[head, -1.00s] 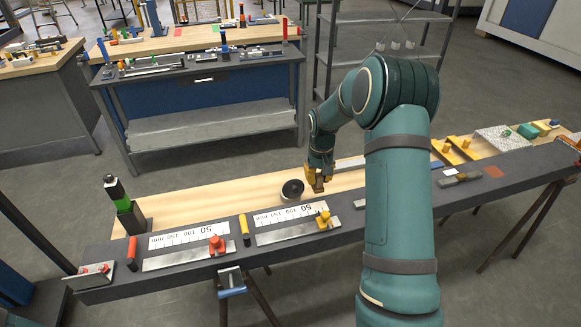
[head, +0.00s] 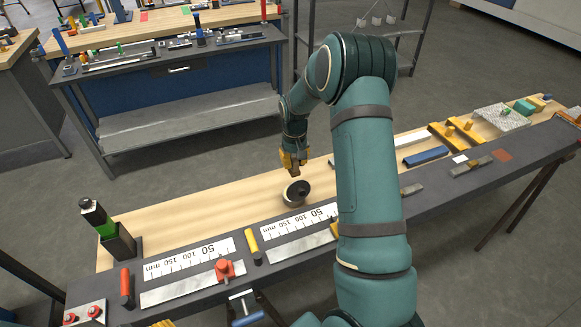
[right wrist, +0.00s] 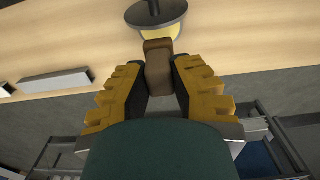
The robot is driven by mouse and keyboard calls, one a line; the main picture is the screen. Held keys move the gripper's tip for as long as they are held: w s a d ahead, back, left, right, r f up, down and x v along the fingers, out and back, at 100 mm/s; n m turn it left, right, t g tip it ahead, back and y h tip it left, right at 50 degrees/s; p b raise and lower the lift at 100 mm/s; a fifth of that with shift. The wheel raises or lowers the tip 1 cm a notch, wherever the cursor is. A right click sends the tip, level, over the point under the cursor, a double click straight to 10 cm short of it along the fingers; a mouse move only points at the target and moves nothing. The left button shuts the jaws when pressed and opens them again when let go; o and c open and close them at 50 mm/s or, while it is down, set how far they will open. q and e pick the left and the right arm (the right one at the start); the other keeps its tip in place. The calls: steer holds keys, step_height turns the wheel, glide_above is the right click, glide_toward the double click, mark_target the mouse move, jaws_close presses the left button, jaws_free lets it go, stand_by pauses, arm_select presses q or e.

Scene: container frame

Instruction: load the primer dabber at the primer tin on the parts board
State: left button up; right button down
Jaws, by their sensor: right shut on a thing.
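The primer tin (head: 297,192) is a short round grey tin with a dark top, standing on the wooden part of the long board (head: 190,215). My right gripper (head: 294,163) has yellow fingers and points down just behind the tin in the head view. In the right wrist view its fingers (right wrist: 158,85) are shut on a small brown block-like piece, the dabber (right wrist: 158,66). The tin (right wrist: 160,24) shows just beyond the dabber, with a dark upright part over it. Whether dabber and tin touch cannot be told. My left gripper is out of view.
A black holder with a green-banded bottle (head: 118,235) stands at the board's left. Steel plates with a red knob (head: 224,268) and printed scales lie in front. Yellow clamps (head: 458,133) and a blue bar (head: 426,155) lie right. Bare wood lies left of the tin.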

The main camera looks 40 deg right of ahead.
mark_target(295, 170)
steer(key=shift+s+f, duration=0.25)
steer(key=shift+f, duration=0.5)
steer(key=shift+f+b, duration=0.3)
steer(key=shift+f, duration=0.05)
steer(key=shift+w+f, duration=0.3)
steer(key=shift+f, duration=0.15)
steer(key=shift+s+f+b, duration=0.2)
steer(key=shift+f+b, duration=0.15)
steer(key=shift+b, duration=0.1)
step_height(295, 170, down, 3)
steer(key=shift+w+r+b, duration=0.15)
steer(key=shift+r+b, duration=0.05)
steer(key=shift+b, duration=0.55)
steer(key=shift+f+b, duration=0.7)
steer(key=shift+f, duration=0.4)
steer(key=shift+f+b, duration=0.4)
steer(key=shift+f, duration=0.15)
